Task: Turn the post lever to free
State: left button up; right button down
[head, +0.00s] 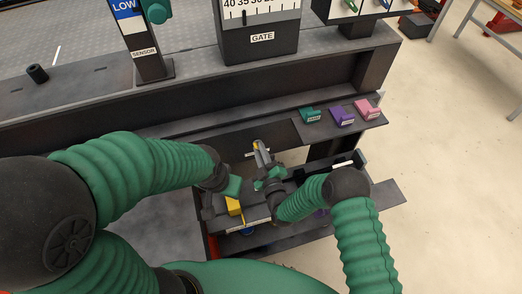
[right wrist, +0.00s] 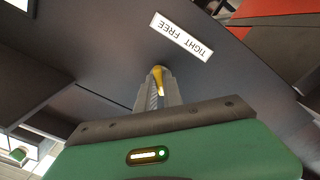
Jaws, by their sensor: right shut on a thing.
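The post lever (right wrist: 158,77) shows as a yellow tip between the fingers of my right gripper (right wrist: 157,92) in the right wrist view. The gripper is shut on it. A white label (right wrist: 181,36) reading TIGHT FREE, upside down in that view, sits on the dark surface just beyond the lever. In the head view my right gripper (head: 262,156) reaches into the dark bench recess, with a bit of yellow at its fingertips. My left gripper (head: 233,187) is over the bench beside a yellow part (head: 234,206); its fingers are not clear.
Green (head: 311,115), purple (head: 342,117) and pink (head: 368,110) blocks stand on the ledge right of the recess. A GATE gauge (head: 260,45) and a SENSOR post (head: 148,55) stand behind. My two arms are close together over the bench. Open floor lies to the right.

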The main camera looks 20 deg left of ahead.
jog(key=m+b, duration=0.5)
jog(key=m, duration=0.1)
jog(key=m+b, duration=1)
jog(key=m, duration=0.1)
jog(key=shift+w+d+r+m, duration=0.1)
jog(key=shift+w+r+m, duration=0.2)
jog(key=shift+r, duration=0.1)
jog(key=shift+b, duration=0.3)
jog(key=c, duration=1.5)
grip_release()
jog(key=shift+s+d, duration=0.1)
jog(key=shift+c, duration=0.2)
jog(key=shift+o, duration=0.3)
jog(key=shift+f, duration=0.2)
jog(key=shift+s, duration=0.1)
